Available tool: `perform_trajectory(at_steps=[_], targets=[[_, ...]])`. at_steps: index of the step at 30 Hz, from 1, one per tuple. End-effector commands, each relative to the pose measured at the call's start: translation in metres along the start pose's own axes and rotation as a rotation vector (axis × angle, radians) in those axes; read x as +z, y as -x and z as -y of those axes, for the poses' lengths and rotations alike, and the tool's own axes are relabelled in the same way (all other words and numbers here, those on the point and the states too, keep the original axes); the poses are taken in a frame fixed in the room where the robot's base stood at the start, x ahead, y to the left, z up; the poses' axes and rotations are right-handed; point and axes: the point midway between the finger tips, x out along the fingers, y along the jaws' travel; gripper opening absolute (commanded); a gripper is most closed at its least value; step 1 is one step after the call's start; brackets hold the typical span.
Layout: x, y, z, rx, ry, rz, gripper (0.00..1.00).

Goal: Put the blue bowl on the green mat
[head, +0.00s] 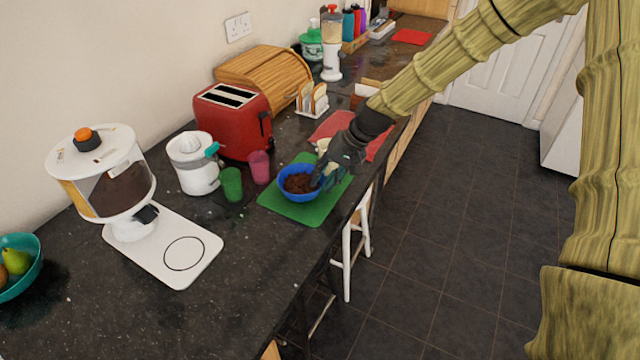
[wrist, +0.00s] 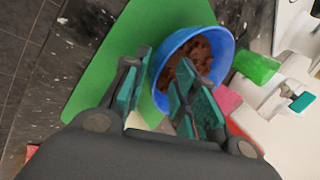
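The blue bowl (head: 287,194) holds brown contents and appears to rest upright on the green mat (head: 311,213), near its left-middle part. In the wrist view the bowl (wrist: 220,54) lies over the green mat (wrist: 112,62). My gripper (head: 318,178) is at the bowl's right side, angled down. In the wrist view my gripper's fingers (wrist: 162,78) are apart, one outside the bowl's rim and one over its inside, with a gap around the rim. Part of the rim is hidden behind the fingers.
A green cup (head: 232,184) and a pink cup (head: 259,167) stand just left of the mat. A red mat (head: 335,126) lies beyond. The counter's front edge is close by.

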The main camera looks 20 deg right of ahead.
Motion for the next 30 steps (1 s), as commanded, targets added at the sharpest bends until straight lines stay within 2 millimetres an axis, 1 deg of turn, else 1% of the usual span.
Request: perform_trajectory(at_steps=[12, 18, 24, 30], targets=[[-0.001, 0.051, 0.0, -0.001, 0.0, -0.002, 0.28], [-0.001, 0.072, 0.0, -0.001, 0.0, -0.002, 0.28], [0.0, 0.086, 0.0, 0.0, 0.0, 0.0, 0.28], [0.0, 0.09, 0.0, 0.0, 0.0, 0.001, 0.28]])
